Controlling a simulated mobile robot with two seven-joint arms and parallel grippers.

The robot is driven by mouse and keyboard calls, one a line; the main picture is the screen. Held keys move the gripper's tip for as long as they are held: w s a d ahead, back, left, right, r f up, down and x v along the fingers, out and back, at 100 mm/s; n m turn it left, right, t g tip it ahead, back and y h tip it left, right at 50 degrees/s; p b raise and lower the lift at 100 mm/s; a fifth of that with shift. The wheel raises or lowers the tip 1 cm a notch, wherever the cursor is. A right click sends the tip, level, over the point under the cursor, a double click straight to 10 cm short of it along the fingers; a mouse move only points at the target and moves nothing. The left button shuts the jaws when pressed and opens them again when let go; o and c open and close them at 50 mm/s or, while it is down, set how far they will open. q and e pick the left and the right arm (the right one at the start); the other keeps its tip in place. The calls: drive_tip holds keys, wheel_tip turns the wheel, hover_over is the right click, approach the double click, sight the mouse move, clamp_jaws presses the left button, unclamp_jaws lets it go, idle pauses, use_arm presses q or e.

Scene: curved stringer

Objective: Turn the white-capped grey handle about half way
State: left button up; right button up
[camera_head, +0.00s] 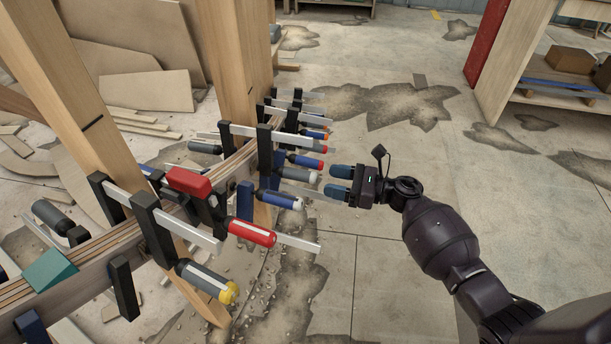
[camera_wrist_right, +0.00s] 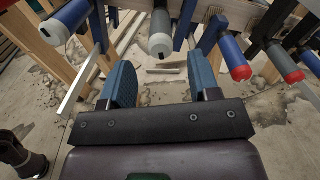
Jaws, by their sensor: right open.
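The white-capped grey handle (camera_head: 299,176) belongs to a clamp on the curved wooden stringer, in the middle of the head view. In the right wrist view the grey handle (camera_wrist_right: 160,36) points toward me, its pale cap lying between the lines of my two fingers. My right gripper (camera_head: 338,181) is open and empty, its blue fingertips just to the right of the cap with a gap between. In the right wrist view the open right gripper (camera_wrist_right: 160,68) has the handle ahead of its tips. My left gripper is not in view.
A blue white-capped handle (camera_head: 280,199) sits nearer, also at left in the wrist view (camera_wrist_right: 65,20). A blue red-capped handle (camera_head: 306,161) sits just beyond. A red handle (camera_head: 251,232) and a yellow-capped grey handle (camera_head: 205,279) are nearer. Metal bars stick out between handles. Floor at right is open.

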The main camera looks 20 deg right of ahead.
sight(306, 176)
drive_tip(key=x, duration=0.6)
drive_tip(key=shift+a+f+b, duration=0.15)
drive_tip(key=shift+b, duration=0.25)
use_arm(q)
drive_tip(key=shift+a+r+t, duration=0.1)
drive_tip(key=shift+a+t, duration=0.05)
drive_tip(key=shift+t, duration=0.15)
use_arm(e)
drive_tip(key=shift+w+a, duration=0.35)
drive_tip(key=c, duration=0.9)
